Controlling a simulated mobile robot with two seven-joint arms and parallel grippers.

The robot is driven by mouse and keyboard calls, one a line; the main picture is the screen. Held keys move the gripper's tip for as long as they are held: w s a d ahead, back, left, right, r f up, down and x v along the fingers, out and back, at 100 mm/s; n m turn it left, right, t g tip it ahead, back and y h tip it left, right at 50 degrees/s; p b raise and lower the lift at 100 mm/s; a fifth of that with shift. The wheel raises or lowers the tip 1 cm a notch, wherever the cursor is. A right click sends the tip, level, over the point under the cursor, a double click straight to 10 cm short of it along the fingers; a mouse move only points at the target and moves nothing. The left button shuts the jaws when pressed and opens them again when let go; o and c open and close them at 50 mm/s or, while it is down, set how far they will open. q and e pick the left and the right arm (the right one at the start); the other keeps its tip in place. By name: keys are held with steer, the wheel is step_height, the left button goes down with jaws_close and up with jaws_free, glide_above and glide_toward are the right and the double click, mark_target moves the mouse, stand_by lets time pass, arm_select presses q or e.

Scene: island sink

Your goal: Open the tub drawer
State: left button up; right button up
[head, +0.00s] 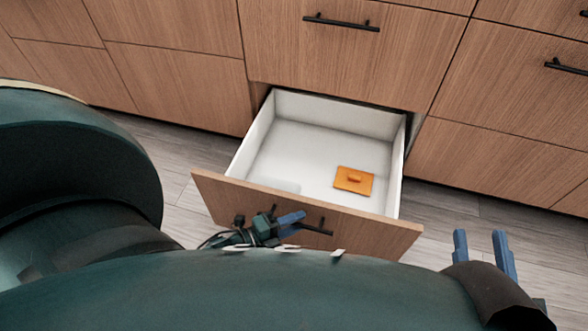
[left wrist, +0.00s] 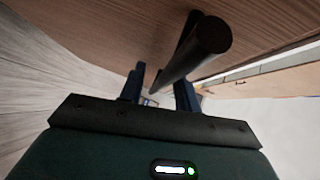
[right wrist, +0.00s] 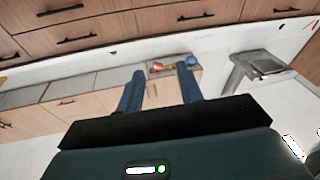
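The tub drawer (head: 395,226) is a low wooden drawer with a white inside, pulled well out of the cabinet in the head view. Its black handle (head: 318,229) is on the front and is partly hidden by my left gripper (head: 278,222). In the left wrist view the dark handle bar (left wrist: 195,48) runs diagonally between the spread fingers of my left gripper (left wrist: 160,85). The fingers look apart, not closed on the bar; contact is unclear. My right gripper (head: 485,247) is open and empty, right of the drawer, as in the right wrist view (right wrist: 160,80).
An orange flat lid-like piece (head: 354,180) with a small knob lies inside the drawer. Closed wooden cabinet fronts (head: 345,55) with black handles stand behind and beside it. Grey plank floor (head: 170,160) shows at both sides. My body covers the lower view.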

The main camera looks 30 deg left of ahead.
arm_select(q)
steer(key=p+v, duration=0.2)
steer(key=v, duration=1.1)
steer(key=shift+p, duration=0.4)
arm_select(e)
steer(key=shift+s+d+f+n, duration=0.2)
steer(key=shift+s+n, duration=0.05)
steer(key=shift+n, duration=0.05)
steer(key=shift+r, duration=0.1)
